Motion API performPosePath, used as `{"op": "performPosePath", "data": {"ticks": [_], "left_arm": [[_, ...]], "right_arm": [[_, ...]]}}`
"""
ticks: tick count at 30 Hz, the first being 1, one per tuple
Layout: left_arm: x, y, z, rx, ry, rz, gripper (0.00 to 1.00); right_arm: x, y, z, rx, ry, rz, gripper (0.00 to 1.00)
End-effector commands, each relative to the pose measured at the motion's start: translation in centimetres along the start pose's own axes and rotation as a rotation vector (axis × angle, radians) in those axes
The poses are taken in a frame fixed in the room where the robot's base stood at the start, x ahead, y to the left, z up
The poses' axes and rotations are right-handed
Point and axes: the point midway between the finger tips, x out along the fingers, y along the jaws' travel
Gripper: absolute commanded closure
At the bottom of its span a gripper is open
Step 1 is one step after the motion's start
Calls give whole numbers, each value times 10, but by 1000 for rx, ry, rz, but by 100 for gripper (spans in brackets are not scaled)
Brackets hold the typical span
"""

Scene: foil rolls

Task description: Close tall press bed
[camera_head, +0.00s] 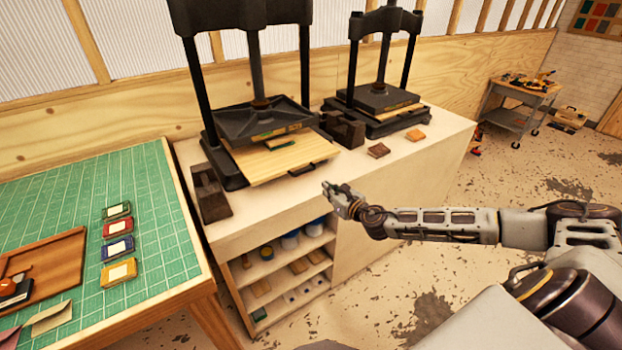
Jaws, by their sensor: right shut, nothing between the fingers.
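The tall press (258,92) stands on the left part of the pale cabinet, with dark columns and a dark plate. Its wooden bed (265,163) sticks out toward me from under the plate. A dark handle (303,169) is on the bed's front edge, and a small flat piece lies on the bed. My right gripper (328,188) is shut and empty. In the picture it is just below and right of the handle, in front of the cabinet's top edge, apart from the bed. My left gripper is not in view.
A shorter press (378,98) stands to the right on the same cabinet (400,150). Dark blocks (211,195) and small tiles (378,150) lie near the presses. A green cutting-mat table (155,235) is at the left. Open floor lies at the right.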

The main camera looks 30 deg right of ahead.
Motion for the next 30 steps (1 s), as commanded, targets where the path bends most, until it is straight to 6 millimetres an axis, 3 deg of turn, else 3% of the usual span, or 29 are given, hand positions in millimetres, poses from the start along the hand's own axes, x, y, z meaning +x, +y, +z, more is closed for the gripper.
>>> {"op": "performPosePath", "data": {"ticks": [30], "left_arm": [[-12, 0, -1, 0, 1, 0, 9]], "right_arm": [[82, 0, 1, 2, -1, 0, 100]]}}
